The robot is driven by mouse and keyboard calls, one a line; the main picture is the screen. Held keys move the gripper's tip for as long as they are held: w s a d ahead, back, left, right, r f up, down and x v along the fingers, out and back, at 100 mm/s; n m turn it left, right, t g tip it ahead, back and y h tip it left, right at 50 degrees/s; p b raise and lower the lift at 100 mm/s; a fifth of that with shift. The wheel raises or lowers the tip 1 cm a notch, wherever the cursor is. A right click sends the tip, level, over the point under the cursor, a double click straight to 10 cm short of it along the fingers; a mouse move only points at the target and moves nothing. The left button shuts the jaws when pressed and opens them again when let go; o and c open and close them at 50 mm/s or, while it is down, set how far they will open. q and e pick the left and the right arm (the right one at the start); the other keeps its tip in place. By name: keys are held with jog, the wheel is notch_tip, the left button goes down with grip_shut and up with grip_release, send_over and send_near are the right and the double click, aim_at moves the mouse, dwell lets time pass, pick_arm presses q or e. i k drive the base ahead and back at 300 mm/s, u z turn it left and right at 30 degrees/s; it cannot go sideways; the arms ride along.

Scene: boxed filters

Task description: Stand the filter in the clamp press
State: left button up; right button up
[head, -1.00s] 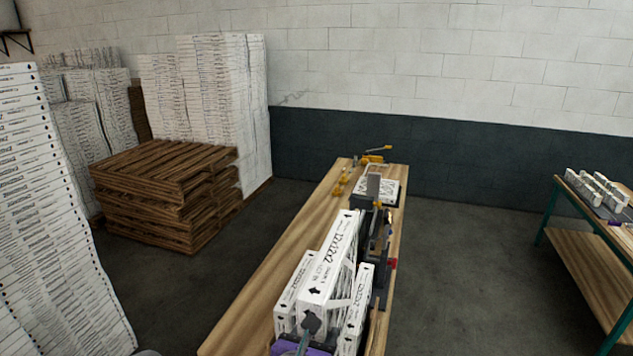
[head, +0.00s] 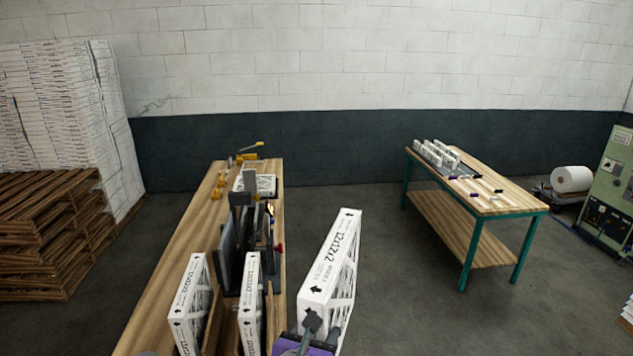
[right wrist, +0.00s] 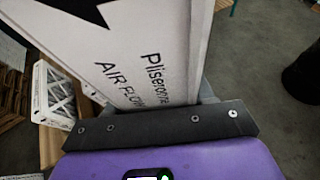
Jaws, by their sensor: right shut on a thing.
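A white boxed filter (head: 330,262) marked 12x12x2 is held upright by my right gripper (head: 313,328), purple with dark fingers. It is off the right edge of the workbench, apart from the other filters. In the right wrist view the filter's printed side (right wrist: 135,60) rises from behind the dark finger bar; the far finger is hidden. The dark clamp press (head: 230,255), with a red knob, stands on the bench to the left of and beyond the held filter. My left gripper is not in view.
Two more filters (head: 188,300) (head: 251,300) stand upright on the wooden bench (head: 170,285), nearer than the press. A flat filter and yellow clamps (head: 248,148) are at its far end. Floor separates it from a green-legged table (head: 500,207) at right. Pallets (head: 45,230) stand left.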

aim_at(240, 268)
jog(key=z, duration=0.6)
jog(key=i, duration=4.4)
jog(key=u, duration=3.8)
jog(key=i, duration=0.5)
jog(key=k, duration=1)
